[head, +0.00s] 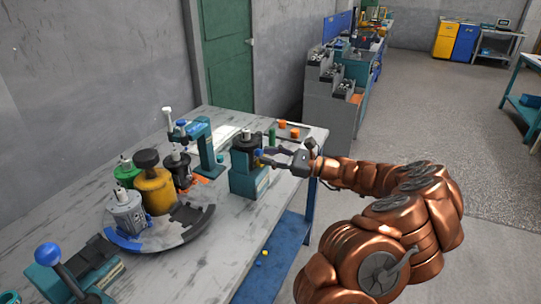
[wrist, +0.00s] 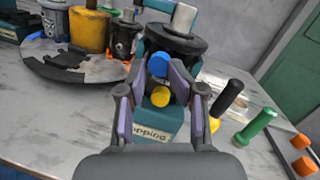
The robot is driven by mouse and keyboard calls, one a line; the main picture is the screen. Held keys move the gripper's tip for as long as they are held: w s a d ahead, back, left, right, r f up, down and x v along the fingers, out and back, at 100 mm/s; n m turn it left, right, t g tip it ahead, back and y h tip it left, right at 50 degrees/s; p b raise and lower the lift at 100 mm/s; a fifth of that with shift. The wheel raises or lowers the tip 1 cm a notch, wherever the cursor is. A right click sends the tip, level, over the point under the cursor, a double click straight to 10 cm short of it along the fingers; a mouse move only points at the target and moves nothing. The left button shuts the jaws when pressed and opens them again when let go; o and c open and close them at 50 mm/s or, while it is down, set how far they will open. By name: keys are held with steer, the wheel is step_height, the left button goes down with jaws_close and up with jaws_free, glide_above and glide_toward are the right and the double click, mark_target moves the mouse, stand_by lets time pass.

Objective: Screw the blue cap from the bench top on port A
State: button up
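The blue cap (wrist: 158,65) is between my fingertips, against the front of a motor with a black round flange (wrist: 176,38) and a steel shaft. In the head view the blue cap (head: 258,154) shows at the tips of my gripper (head: 268,153). In the wrist view my gripper (wrist: 160,72) has its finger pads close on both sides of the cap and appears shut on it. A yellow cap (wrist: 160,96) sits just below the blue one, on the front of the motor's stand. I cannot read any port letter.
On the bench (head: 225,215), a round dark fixture (head: 188,222) with other motors stands left. A teal press (head: 203,145) is behind. A yellow piece (head: 264,253) lies low near the blue shelf.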

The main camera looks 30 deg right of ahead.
stand_by(0.4)
steer(key=shift+s+a+r, duration=0.15)
steer(key=shift+s+a, duration=0.05)
steer(key=shift+a, duration=0.1)
steer(key=n+g+b, duration=0.1)
steer(key=n+b, duration=0.3)
steer(key=b, duration=0.1)
steer(key=shift+n+h+b, duration=0.3)
steer(key=shift+n, duration=0.1)
steer(key=shift+c, duration=0.2)
jaws_close()
steer(key=shift+a, duration=0.15)
stand_by(0.6)
